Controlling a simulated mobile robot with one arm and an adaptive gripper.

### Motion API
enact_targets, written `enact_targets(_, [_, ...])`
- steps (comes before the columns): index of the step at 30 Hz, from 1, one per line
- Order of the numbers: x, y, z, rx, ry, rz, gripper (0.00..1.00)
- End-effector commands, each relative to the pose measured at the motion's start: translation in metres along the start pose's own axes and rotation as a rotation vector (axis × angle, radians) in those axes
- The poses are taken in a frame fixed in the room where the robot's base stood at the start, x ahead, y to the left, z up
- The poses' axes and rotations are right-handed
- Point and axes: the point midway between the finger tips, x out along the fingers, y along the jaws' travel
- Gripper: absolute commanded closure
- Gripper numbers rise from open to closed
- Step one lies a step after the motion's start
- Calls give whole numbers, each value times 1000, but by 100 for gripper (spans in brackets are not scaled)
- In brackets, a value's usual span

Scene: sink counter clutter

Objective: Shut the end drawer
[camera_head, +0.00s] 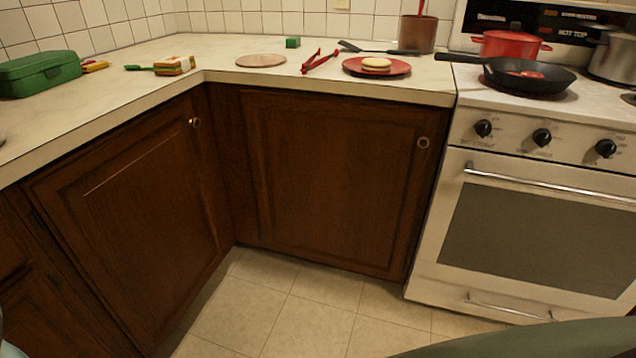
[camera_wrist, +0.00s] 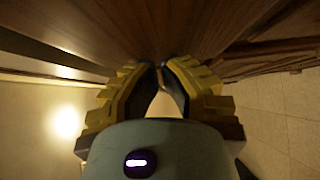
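Dark wooden drawer-like fronts (camera_head: 15,245) show at the lower left edge of the head view, cut off by the frame. I cannot tell there which is the end drawer or how far it stands out. In the wrist view, my gripper (camera_wrist: 161,66) has its yellow and black fingers angled together, tips almost meeting, with nothing clearly held. A dark brown wooden front (camera_wrist: 120,35) fills the top of that view, close beyond the fingertips. Whether the tips touch it is not clear. My gripper is not seen in the head view.
A corner cabinet door (camera_head: 335,180) and a left cabinet door (camera_head: 140,220) are shut. The white stove (camera_head: 455,270) stands at right. A green box (camera_head: 40,72) and dishes sit on the counter (camera_head: 215,50). The tiled floor (camera_head: 270,310) is clear.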

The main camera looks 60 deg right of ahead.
Motion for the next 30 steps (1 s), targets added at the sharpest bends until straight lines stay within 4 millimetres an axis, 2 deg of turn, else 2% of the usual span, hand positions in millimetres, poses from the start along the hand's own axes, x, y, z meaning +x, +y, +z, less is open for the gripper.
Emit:
enact_targets(11, [9, 0, 8, 1, 2, -1, 100])
enact_targets(30, [4, -1, 8, 0, 1, -2, 100])
